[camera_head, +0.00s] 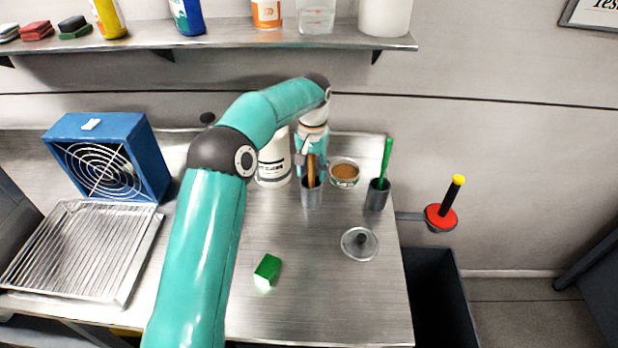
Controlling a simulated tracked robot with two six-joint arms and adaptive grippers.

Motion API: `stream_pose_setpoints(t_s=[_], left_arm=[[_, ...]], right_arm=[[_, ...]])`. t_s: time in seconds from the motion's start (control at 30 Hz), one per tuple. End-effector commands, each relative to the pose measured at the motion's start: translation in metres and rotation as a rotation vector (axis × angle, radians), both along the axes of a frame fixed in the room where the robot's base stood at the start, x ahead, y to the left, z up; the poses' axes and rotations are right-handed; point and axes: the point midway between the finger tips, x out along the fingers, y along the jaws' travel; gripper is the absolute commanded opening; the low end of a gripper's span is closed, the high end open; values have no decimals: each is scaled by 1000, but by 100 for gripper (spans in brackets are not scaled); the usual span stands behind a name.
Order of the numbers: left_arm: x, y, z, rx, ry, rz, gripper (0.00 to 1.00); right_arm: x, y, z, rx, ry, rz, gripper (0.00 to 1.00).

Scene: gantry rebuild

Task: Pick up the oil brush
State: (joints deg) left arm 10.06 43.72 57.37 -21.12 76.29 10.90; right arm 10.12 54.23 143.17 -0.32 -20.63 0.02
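A brush with a brown handle (311,168) stands upright in a grey metal cup (312,195) on the steel table; its lower end is hidden in the cup. A green-handled tool (386,158) stands in a second dark cup (377,195) to the right. I cannot tell from looks which of the two is the oil brush. My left gripper (310,157) points down at the brown handle, with its fingers close around or just behind it. The finger gap is too small to judge. My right gripper is not in view.
An open tin (344,172) of brown stuff and a white container (274,165) flank the gripper. A glass lid (359,243) and a green block (267,270) lie in front. A blue fan (108,155) and wire-rack tray (80,250) are left. A shelf (230,35) hangs above.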

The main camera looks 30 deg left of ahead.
Motion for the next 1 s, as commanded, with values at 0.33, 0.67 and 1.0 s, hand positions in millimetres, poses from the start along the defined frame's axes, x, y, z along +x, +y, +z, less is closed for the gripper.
stream_pose_setpoints(t_s=[0.33, 0.67, 1.0], left_arm=[[0, 0, 0, 0, 0, 0, 0], [-1, 0, 2, 0, -1, 1, 0], [-3, -1, 35, 0, -4, 2, 0]], right_arm=[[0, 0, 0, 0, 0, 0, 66], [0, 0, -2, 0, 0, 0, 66], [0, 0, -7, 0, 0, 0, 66]])
